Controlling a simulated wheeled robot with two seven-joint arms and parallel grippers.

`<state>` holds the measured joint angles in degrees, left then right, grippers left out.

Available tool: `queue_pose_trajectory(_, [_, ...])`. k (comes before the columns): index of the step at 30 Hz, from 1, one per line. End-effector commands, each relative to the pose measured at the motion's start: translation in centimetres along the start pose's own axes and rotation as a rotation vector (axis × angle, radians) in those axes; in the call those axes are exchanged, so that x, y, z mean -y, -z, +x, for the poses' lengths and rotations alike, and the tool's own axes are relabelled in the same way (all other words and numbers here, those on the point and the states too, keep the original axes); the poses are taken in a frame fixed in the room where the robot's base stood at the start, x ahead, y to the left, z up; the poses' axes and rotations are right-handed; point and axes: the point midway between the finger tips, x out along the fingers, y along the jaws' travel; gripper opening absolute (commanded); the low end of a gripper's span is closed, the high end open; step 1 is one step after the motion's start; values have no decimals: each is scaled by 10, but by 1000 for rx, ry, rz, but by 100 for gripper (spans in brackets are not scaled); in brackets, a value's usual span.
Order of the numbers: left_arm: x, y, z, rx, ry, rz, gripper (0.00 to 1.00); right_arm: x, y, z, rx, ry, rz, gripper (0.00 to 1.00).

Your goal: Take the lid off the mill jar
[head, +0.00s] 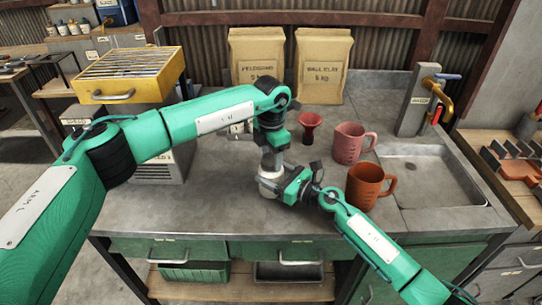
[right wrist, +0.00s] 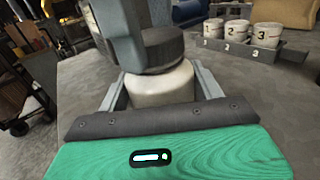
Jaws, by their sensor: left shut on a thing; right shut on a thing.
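The mill jar (head: 267,189) is a squat white jar standing on the grey worktop. In the right wrist view the jar body (right wrist: 160,86) sits between my right gripper's two grey fingers, and its dark grey lid (right wrist: 164,46) rests on top, looking level. My right gripper (head: 281,187) comes from the lower right and is shut on the jar body. My left gripper (head: 271,163) points down from above and is shut on the lid. Its grey fingers hide part of the lid in the right wrist view. I cannot see any clear gap between lid and jar.
A red funnel-like cup (head: 309,127), a pink jug (head: 349,143) and an orange jug (head: 367,186) stand right of the jar. Two paper sacks (head: 257,58) are behind; a sink (head: 430,175) is at right. Numbered white pots (right wrist: 237,33) stand in a grey tray. The front worktop is clear.

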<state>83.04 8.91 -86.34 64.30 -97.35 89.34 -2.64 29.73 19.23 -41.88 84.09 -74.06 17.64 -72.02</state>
Motion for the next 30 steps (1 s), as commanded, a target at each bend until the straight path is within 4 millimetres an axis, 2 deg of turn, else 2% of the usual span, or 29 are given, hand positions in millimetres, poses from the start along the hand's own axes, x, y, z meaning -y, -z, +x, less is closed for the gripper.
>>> queue_pose_trajectory(30, [0,-1,-1,-1,1,-1689,24,1,0,0,-1,2,0,3])
